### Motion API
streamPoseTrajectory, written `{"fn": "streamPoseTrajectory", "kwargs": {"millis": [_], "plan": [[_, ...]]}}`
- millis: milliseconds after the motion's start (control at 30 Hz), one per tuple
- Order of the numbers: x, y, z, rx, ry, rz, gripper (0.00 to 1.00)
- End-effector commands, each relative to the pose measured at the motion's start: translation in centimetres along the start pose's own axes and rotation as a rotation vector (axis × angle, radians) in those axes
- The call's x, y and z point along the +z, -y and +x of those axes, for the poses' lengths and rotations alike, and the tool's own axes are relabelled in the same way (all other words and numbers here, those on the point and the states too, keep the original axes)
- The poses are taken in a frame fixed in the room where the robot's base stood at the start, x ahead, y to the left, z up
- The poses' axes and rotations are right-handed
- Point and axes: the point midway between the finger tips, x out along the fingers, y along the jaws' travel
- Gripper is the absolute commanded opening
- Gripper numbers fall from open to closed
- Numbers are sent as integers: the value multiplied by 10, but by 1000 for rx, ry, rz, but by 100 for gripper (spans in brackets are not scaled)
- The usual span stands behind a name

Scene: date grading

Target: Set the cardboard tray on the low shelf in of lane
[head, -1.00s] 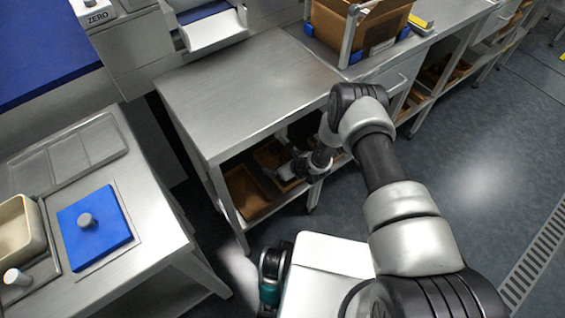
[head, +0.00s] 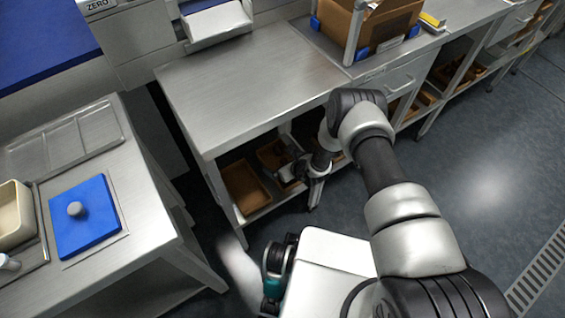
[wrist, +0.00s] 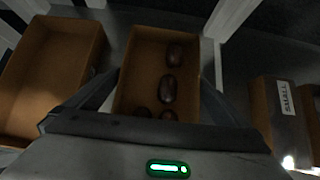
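The cardboard tray (wrist: 151,72) is brown and open-topped, with several dark dates in it. In the wrist view it lies lengthwise ahead of my gripper (wrist: 160,82), with one fingertip against each side wall. My gripper appears shut on it; its near end is hidden by the gripper body. In the head view my gripper (head: 291,172) reaches in under the steel bench at the low shelf (head: 262,214), and the arm partly hides the tray. Whether the tray's bottom touches the shelf cannot be seen.
An empty brown tray (wrist: 48,75) stands close on the left, also visible in the head view (head: 246,187). A box labelled SMALL (wrist: 284,98) is at the right. Bench legs (head: 226,208) flank the opening. A side table with a blue lid (head: 84,222) stands left.

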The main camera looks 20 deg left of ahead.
Motion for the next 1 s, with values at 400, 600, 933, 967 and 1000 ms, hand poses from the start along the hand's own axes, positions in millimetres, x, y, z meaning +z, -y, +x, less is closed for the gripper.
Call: {"fn": "streamPoseTrajectory", "kwargs": {"millis": [400,600,933,967,1000], "plan": [[5,1,-42,-1,-2,2,100],[4,1,-85,-2,-1,2,100],[2,0,-121,0,0,1,100],[2,0,-122,0,-1,0,100],[2,0,-122,0,0,0,100]]}}
